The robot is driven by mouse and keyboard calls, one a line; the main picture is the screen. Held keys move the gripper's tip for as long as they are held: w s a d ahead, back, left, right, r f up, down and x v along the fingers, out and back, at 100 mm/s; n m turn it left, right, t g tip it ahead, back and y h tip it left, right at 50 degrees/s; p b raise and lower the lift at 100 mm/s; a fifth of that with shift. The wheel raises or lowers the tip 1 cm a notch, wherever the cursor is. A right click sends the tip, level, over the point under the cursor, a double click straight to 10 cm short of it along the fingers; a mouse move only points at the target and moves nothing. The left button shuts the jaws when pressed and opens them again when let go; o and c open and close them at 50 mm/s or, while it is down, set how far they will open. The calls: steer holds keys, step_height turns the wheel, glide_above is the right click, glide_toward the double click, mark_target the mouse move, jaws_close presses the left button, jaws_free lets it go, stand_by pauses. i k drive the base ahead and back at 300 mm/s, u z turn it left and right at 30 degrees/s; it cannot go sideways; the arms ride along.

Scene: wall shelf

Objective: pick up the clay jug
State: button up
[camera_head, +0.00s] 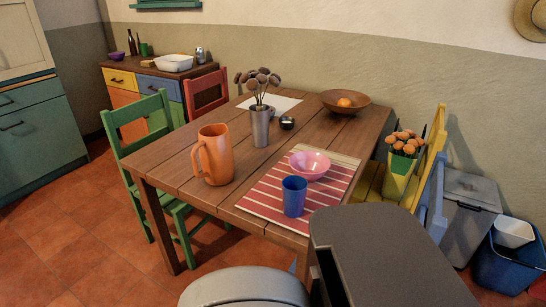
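The clay jug (217,158) is orange-brown with a handle on its left side. It stands upright on the wooden table (178,168), near the table's left front edge. My own grey body or arm parts fill the bottom right of the head view. The fingers of my gripper do not show, so its opening cannot be seen. Nothing touches the jug.
Right of the jug are a metal vase (261,127) with dried flowers, a striped mat (262,197), a pink bowl (310,165) and a blue cup (294,196). A wooden bowl (345,108) is at the back. A green chair (152,150) stands left.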

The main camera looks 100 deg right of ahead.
mark_target(214, 146)
steer(key=k, duration=1.05)
steer(key=z, duration=0.3)
